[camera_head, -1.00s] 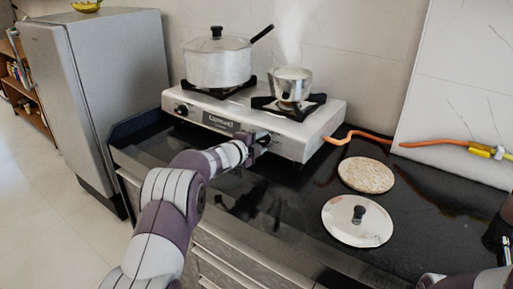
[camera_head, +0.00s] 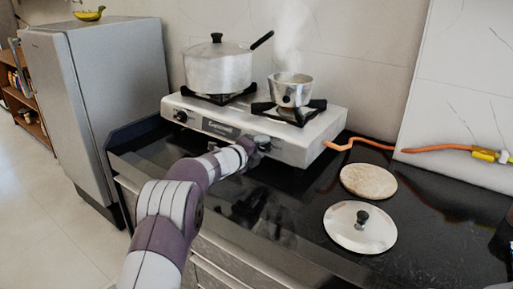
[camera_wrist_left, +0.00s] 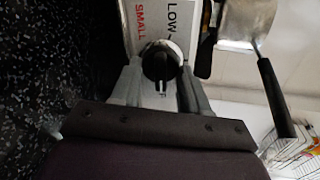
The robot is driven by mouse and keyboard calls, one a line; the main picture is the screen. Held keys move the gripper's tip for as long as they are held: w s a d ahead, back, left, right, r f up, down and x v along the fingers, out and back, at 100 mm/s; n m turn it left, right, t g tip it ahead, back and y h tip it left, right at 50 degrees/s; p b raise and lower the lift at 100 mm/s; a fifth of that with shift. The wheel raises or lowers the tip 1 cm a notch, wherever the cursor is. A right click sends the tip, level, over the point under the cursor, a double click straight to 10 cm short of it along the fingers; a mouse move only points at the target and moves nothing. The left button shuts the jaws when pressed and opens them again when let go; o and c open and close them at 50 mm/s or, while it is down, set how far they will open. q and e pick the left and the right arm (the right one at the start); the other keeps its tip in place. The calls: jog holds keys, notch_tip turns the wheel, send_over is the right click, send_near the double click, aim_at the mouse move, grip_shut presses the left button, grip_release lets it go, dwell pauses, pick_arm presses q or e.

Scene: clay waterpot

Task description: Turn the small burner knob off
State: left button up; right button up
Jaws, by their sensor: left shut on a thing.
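The small burner knob (camera_wrist_left: 160,65) is black, round and set in a pale ring on the stove front; the word SMALL is printed beside it in the left wrist view. My left gripper (camera_wrist_left: 157,88) has its fingers on either side of the knob and is shut on it. In the head view my left gripper (camera_head: 256,147) is at the right part of the stove's front panel and hides that knob. The stove (camera_head: 290,150) has a second black knob (camera_head: 181,116) at its left end. My right gripper is not in view.
A small steaming pot (camera_head: 290,92) stands on the right burner, a large lidded pot (camera_head: 217,70) on the left. An orange hose (camera_head: 420,149) leaves the stove's right side. A lid (camera_head: 345,232) and round board (camera_head: 368,181) lie on the black counter.

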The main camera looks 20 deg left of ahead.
pick_arm(q)
jog(key=shift+a+r, duration=0.1)
jog(key=shift+a, duration=0.05)
jog(key=o, duration=1.1)
jog(key=shift+c, duration=0.2)
jog(key=shift+a, duration=0.15)
jog(key=v, duration=1.2)
jog(key=shift+s, duration=0.4)
